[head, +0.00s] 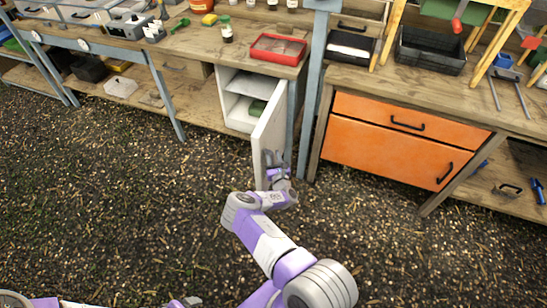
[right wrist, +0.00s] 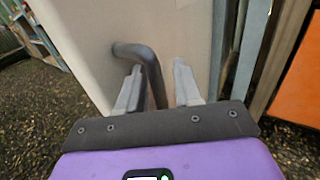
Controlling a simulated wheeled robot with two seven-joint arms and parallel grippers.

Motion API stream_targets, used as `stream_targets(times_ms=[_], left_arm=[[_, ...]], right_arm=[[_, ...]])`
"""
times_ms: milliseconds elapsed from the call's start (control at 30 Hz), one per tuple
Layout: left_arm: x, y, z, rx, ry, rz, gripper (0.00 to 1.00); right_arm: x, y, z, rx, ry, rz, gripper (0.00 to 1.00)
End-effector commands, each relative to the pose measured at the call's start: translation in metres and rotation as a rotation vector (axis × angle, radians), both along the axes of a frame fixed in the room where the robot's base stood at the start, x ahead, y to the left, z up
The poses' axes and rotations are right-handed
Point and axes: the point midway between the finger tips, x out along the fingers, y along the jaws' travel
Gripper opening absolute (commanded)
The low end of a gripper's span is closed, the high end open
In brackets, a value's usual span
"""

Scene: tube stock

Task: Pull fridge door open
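The small white fridge (head: 234,112) stands under the wooden bench, and its door (head: 268,130) is swung partly open. Inside are pale shelves and a green item (head: 257,108). My right gripper (head: 272,160) is at the outer face of the door. In the right wrist view the dark curved door handle (right wrist: 152,70) runs between the two fingers (right wrist: 157,88) of my right gripper. The fingers are apart, with the handle nearer the left finger and a gap towards the right one. Part of my left arm shows at the bottom left edge, but its fingers are not clear.
A blue-grey bench leg (head: 308,110) stands just right of the door. An orange drawer unit (head: 400,140) is further right. A red tray (head: 278,49) lies on the bench above the fridge. The gravelly floor (head: 120,200) in front is clear.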

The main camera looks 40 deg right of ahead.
Motion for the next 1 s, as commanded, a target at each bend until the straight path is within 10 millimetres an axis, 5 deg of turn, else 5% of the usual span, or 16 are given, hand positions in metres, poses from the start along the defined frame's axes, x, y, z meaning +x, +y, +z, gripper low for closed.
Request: stream_targets(times_ms=[500, 1000], left_arm=[[0.000, 0.000, 0.025, 0.000, 0.000, 0.000, 0.82], [0.000, 0.000, 0.026, 0.000, 0.000, 0.000, 0.82]], right_arm=[[-0.060, 0.029, 0.001, 0.000, 0.001, -0.003, 0.35], [-0.067, 0.032, 0.000, 0.000, 0.000, -0.003, 0.35]])
